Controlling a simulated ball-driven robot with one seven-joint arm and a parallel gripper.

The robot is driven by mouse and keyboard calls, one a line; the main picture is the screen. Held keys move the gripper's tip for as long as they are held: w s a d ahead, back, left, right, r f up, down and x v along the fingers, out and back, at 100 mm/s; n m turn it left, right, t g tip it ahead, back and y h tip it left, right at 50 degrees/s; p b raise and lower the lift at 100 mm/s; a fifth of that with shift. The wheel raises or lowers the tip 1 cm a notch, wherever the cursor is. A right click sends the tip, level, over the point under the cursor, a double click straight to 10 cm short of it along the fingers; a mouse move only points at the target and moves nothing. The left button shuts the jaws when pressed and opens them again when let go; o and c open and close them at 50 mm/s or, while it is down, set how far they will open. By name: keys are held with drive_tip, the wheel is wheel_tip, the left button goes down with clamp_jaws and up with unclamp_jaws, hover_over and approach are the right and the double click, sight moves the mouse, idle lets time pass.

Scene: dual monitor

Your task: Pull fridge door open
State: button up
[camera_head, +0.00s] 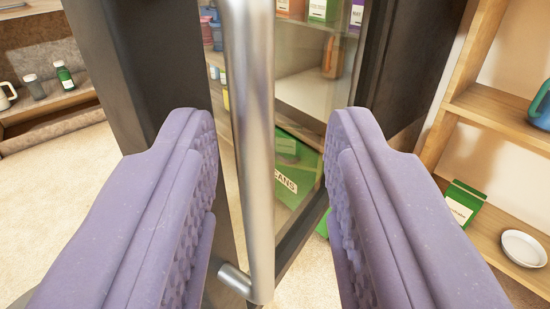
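The fridge door (132,75) has a dark frame with a glass pane and stands in front of me. Its vertical metal handle (252,140) runs from the top of the view down to a mount near the bottom. My gripper (270,135) is open, with one purple textured finger to the left of the handle and one to the right. The handle is between the fingers, nearer the left one, with a visible gap to the right finger. I cannot tell whether the left finger touches it. Through the glass, shelves with boxes and a green package (300,175) show.
A wooden shelf (500,115) stands at the right, holding a blue item (541,106), a green-labelled box (463,203) and a white bowl (523,247). At the left, a low counter holds bottles (65,76) and a white mug (7,96). Pale floor (60,205) lies open at the lower left.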

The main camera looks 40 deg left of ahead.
drive_tip(key=v, duration=0.4)
